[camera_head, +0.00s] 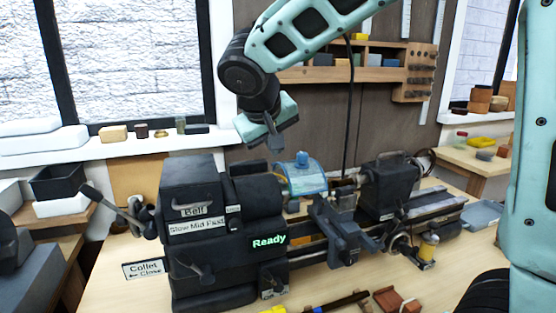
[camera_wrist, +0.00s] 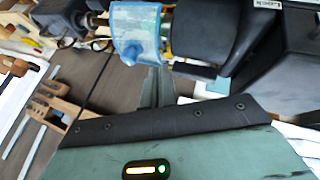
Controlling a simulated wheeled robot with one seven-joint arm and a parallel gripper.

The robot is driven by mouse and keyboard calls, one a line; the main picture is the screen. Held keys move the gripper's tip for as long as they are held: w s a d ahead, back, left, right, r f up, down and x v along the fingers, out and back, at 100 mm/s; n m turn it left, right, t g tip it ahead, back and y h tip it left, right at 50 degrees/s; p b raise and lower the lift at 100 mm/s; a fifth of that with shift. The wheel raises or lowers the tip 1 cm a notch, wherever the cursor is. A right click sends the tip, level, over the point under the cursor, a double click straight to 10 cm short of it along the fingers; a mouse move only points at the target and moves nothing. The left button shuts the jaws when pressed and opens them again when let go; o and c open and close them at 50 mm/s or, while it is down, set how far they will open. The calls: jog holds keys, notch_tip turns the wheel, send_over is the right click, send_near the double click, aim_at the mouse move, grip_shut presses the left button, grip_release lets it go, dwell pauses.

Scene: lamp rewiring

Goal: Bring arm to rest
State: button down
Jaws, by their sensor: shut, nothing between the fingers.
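My gripper (camera_head: 275,142) hangs at the end of my teal and black arm, in the air above and behind the lathe's left part in the head view. It is shut and empty. Its closed fingers also show in the wrist view (camera_wrist: 157,86), pointing toward the blue clear guard. A dark lathe (camera_head: 240,230) stands on the wooden bench, with a lit "Ready" sign (camera_head: 269,242) on its front. The gripper appears apart from the lathe and the guard.
The blue clear guard (camera_head: 302,176) sits over the lathe's middle, below my gripper. A wooden wall rack (camera_head: 345,74) is behind my arm. Windows and a sill (camera_head: 75,148) with small items are at the left. A red-brown block (camera_head: 396,301) lies at the bench front.

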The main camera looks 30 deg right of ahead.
jog(key=b+v, duration=0.1)
jog(key=v, duration=0.4)
jog(key=s+a+f+n+g+y, duration=0.1)
jog(key=s+a+f+n+y, duration=0.1)
jog(key=s+a+f, duration=0.2)
jog(key=s+a+f+n+g+y+b, duration=0.1)
jog(key=s+a+f+n+g+y, duration=0.1)
jog(key=s+f, duration=0.9)
jog(key=s+a+f+n+g+y, duration=0.2)
jog(key=s+a+f+n, duration=0.2)
jog(key=s+a+f, duration=0.3)
jog(key=s, duration=0.3)
jog(key=shift+f+b, duration=0.15)
jog(key=shift+b, duration=0.2)
